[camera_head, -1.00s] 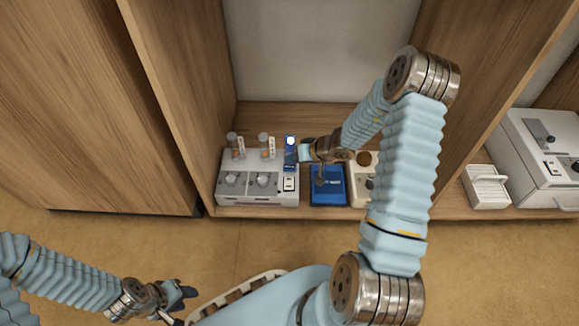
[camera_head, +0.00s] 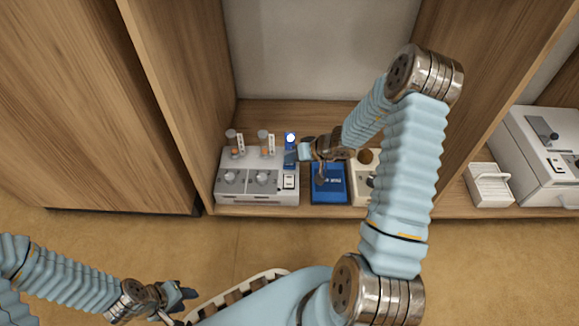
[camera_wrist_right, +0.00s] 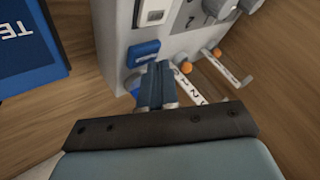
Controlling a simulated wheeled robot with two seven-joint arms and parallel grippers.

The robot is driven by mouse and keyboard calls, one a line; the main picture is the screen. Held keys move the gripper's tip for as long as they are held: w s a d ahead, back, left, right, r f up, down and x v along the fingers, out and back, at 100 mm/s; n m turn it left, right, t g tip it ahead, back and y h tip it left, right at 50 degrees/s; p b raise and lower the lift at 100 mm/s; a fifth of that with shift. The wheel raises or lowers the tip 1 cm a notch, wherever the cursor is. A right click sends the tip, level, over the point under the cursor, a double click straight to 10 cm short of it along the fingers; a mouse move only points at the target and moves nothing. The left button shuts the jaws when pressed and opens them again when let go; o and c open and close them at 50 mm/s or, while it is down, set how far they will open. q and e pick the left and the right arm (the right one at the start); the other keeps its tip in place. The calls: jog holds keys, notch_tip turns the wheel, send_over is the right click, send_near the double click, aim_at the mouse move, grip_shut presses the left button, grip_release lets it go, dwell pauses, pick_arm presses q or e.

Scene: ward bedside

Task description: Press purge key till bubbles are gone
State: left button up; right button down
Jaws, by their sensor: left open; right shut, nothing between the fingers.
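A pale grey device (camera_head: 258,190) with two knobs stands on the shelf. Two clear tubes (camera_head: 263,142) with orange balls rise at its back. Beside it is a blue part with a round white spot (camera_head: 290,139). My right gripper (camera_head: 295,154) is shut and empty, over the lower part of the blue piece. In the right wrist view its fingertips (camera_wrist_right: 156,70) are close to the blue bar; contact is unclear. My left gripper (camera_head: 186,293) is open, low over the floor. No bubbles are discernible.
A blue box (camera_head: 328,190) with white lettering and a beige device (camera_head: 360,190) stand to the right of the grey device, under my right arm. Wooden side panels (camera_head: 172,100) bound the niche. A white basket (camera_head: 489,186) and larger machine (camera_head: 537,150) are further right.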

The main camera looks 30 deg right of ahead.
aim_at(293, 165)
jog(key=shift+f+b, duration=0.45)
jog(key=shift+b, duration=0.15)
dwell(0.8)
jog(key=shift+r, duration=0.8)
jog(key=shift+r+p, duration=1.15)
jog(key=shift+r, duration=1.4)
